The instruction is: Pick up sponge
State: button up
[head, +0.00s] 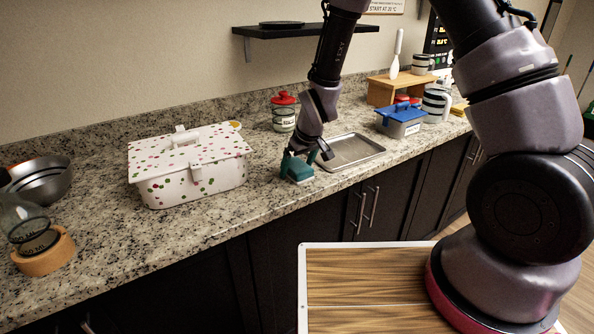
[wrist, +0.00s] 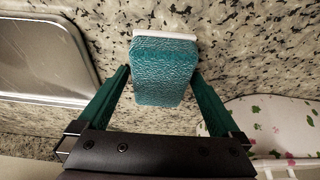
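In the wrist view the sponge (wrist: 163,72) sits between the two green fingers of my gripper (wrist: 163,88). My gripper (head: 300,165) is down over the sponge in the head view. The fingers are spread, with a visible gap between each finger and the sponge's sides in the wrist view.
A spotted white box (head: 190,175) stands to the left. A red-lidded jar (head: 284,112) is behind, and a blue-lidded container (head: 401,122) is to the right. Bare counter (head: 250,205) lies in front.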

aim_at(296, 165)
jog(key=c, duration=1.2)
notch_tip(296, 165, up, 10)
jog(key=shift+r, duration=0.2)
jog(key=o, duration=0.8)
jog(key=c, duration=0.5)
jog(key=shift+a, duration=0.1)
